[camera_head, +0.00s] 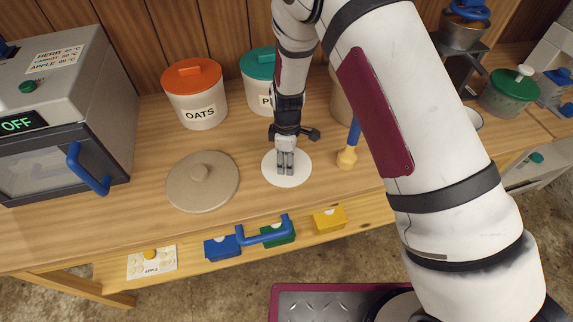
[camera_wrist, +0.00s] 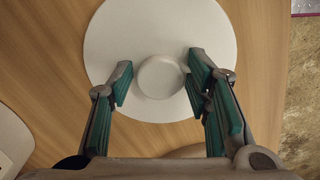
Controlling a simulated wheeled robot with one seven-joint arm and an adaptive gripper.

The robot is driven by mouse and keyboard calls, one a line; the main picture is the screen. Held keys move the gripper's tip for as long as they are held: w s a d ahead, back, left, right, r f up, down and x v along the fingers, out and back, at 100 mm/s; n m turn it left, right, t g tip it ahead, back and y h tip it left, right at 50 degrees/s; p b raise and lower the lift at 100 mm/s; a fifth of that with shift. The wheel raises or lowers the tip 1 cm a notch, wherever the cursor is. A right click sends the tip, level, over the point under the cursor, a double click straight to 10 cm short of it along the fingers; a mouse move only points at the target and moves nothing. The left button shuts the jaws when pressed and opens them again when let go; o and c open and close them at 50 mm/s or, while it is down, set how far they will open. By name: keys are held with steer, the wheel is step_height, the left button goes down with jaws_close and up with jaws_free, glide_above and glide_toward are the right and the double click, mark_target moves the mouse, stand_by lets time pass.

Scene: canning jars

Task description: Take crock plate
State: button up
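A white round plate (camera_head: 300,179) with a low round knob lies flat on the wooden counter in the head view. It also fills the upper middle of the wrist view (camera_wrist: 115,35), with its knob (camera_wrist: 159,77) in plain sight. My gripper (camera_head: 286,170) points down over this plate. In the wrist view my gripper (camera_wrist: 158,85) is open, its green-padded fingers apart on the left and right of the knob. Nothing is held between them. I cannot tell whether the fingertips touch the plate. In the head view the gripper hides the knob.
A beige knobbed lid (camera_head: 190,187) lies left of the plate. Behind stand the OATS canister (camera_head: 198,110) and a teal-lidded canister (camera_head: 258,68). A yellow-and-blue tool (camera_head: 347,158) stands close on the right. A grey oven (camera_head: 60,110) is far left. The counter's front edge is near.

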jaws_close()
steer(key=shift+r, duration=0.1)
